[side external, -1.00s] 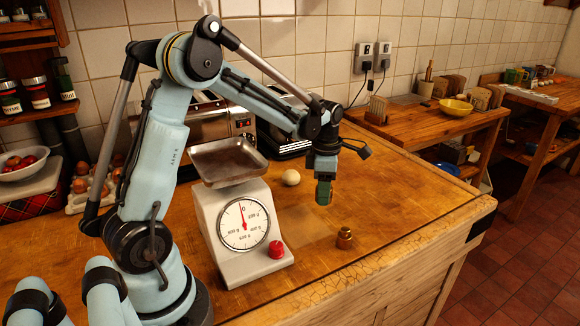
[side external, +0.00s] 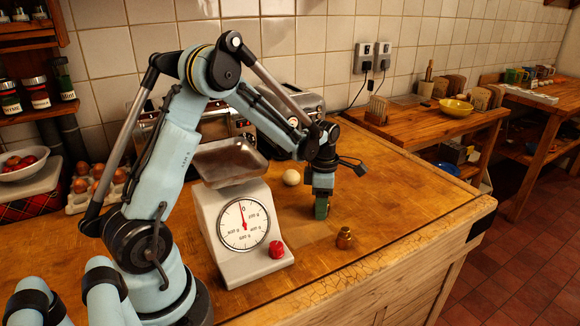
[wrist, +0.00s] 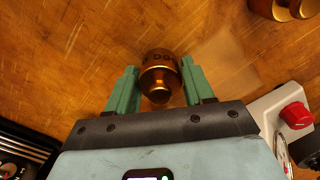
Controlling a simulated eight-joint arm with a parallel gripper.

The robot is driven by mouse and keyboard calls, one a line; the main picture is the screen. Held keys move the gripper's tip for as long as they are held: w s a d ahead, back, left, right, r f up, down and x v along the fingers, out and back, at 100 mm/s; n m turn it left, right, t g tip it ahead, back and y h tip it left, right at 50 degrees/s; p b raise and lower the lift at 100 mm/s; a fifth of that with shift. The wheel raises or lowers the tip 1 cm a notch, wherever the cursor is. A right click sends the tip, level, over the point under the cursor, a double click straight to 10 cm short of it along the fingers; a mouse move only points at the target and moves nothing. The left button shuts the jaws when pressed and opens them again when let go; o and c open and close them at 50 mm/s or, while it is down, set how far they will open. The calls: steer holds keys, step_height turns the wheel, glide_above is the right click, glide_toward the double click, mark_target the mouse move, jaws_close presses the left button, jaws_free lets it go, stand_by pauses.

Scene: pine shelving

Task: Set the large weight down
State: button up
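The brass weight (wrist: 160,78) is between the two green fingers of my gripper (side external: 321,208), with dark lettering on its upper side in the wrist view. The fingers touch it on both sides, so my gripper is shut on it. In the side view the fingers hide most of it, low over the wooden counter. I cannot tell whether its base touches the wood. A second brass weight (side external: 344,240) stands on the counter to the right and nearer the front edge; it also shows at the top right of the wrist view (wrist: 283,8).
A white kitchen scale (side external: 240,226) with an empty metal pan (side external: 229,162) stands left of my gripper, a red knob (side external: 276,249) at its front. A white egg (side external: 292,177) lies behind. A toaster stands at the back. The counter to the right is clear.

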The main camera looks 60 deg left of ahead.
steer(key=shift+o, duration=1.4)
step_height(320, 180, up, 12)
steer(key=shift+f, duration=0.1)
steer(key=s+d+r+m+t, duration=0.1)
steer(key=s+d+m+t, duration=0.2)
steer(key=m, duration=1.1)
steer(key=s+d+m+t, duration=0.4)
steer(key=s+d+m, duration=0.5)
steer(key=m, duration=0.5)
steer(key=shift+d+r+m, duration=0.35)
steer(key=shift+d+m, duration=0.05)
steer(key=shift+d, duration=0.15)
